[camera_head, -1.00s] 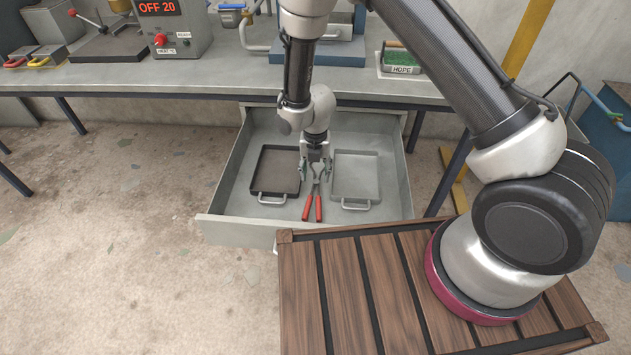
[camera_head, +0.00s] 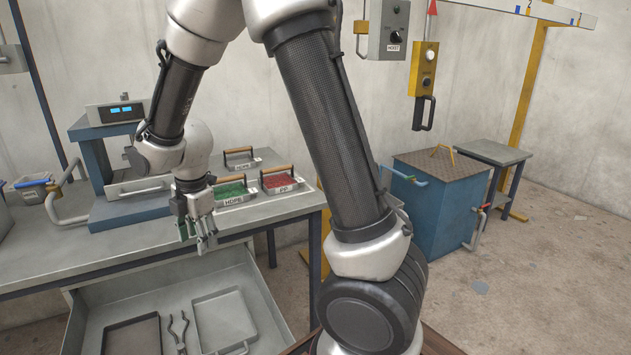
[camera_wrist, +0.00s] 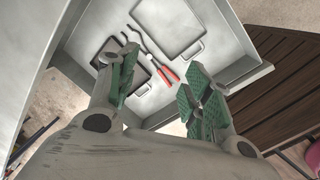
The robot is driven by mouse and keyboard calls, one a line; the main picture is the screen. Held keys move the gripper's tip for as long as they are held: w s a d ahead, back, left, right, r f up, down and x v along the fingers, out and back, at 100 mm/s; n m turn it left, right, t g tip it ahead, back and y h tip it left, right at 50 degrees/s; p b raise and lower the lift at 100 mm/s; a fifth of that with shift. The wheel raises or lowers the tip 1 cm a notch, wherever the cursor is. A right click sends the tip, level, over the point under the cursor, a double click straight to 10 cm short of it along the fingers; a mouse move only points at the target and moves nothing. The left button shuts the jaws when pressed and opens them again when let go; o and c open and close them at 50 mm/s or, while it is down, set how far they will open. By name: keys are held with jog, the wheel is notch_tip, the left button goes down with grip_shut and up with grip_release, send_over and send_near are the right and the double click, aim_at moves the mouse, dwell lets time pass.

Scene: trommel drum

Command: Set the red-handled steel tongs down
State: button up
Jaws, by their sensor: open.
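The red-handled steel tongs (camera_wrist: 152,54) lie in the open drawer (camera_head: 260,293), between a dark tray and a grey tray. In the head view only the steel end of the tongs (camera_head: 178,329) shows; the red handles are cut off by the lower edge. In the wrist view both red handles show whole. My gripper (camera_head: 199,243) is open and empty, raised above the drawer and clear of the tongs. Its green-padded fingers also show wide apart in the wrist view (camera_wrist: 160,95).
The dark tray (camera_head: 131,325) and grey tray (camera_head: 225,295) flank the tongs in the drawer. On the bench above stand an HDPE tray (camera_head: 236,199) of green bits and a PP tray (camera_head: 281,189) of red bits. A blue cabinet (camera_head: 440,205) stands to the right.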

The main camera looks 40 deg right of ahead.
jog(key=s+d+r+m+t, duration=0.1)
jog(key=s+d+r+m, duration=0.9)
jog(key=r, duration=0.3)
jog(key=s+d+r+m, duration=0.2)
jog(key=s+d+m, duration=0.2)
jog(key=s+m, duration=0.2)
jog(key=s+d+r+m+t, duration=0.1)
jog(key=s+d+r+m, duration=0.2)
jog(key=s+m, duration=0.2)
jog(key=shift+s+d+m+t, duration=0.3)
jog(key=shift+s+d+m, duration=0.1)
jog(key=shift+s, duration=0.8)
jog(key=shift+a, duration=0.15)
